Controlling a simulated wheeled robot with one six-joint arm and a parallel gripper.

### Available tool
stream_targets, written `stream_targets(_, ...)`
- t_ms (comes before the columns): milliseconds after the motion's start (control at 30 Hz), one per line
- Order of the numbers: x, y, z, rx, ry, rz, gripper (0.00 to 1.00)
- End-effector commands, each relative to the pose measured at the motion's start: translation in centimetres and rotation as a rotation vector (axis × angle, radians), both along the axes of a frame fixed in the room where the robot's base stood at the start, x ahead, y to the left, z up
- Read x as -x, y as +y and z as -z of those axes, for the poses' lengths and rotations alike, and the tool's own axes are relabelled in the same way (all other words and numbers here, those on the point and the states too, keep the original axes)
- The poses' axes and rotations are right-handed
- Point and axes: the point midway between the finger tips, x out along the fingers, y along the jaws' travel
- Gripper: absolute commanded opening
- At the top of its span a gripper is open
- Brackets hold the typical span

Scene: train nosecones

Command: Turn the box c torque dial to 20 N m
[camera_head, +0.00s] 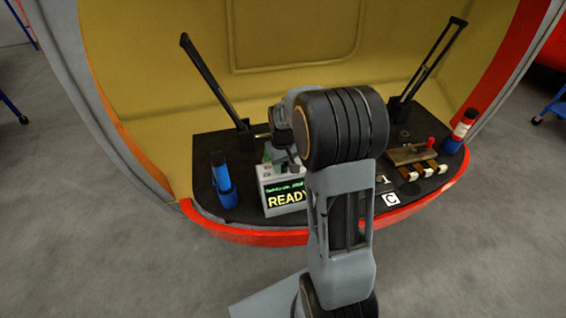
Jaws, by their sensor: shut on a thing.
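My gripper (284,157) is low behind my wrist and only partly shows, just above the back of a white box with a lit READY screen (286,198). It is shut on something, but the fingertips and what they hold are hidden. A white card marked C (391,199) lies on the dark deck (245,210), right of my arm. I cannot make out a torque dial or its setting. My arm covers the middle of the deck between the READY box and the C card.
Black struts rise left (213,82) and right (432,65). The red rim (240,236) bounds the front.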

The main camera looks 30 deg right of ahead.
Motion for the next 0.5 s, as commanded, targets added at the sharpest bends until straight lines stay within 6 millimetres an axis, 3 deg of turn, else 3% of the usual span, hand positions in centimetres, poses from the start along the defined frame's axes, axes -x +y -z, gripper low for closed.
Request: stream_targets(500, -0.07, 0.02, -0.05, 0.000, -0.003, -0.079, 0.12)
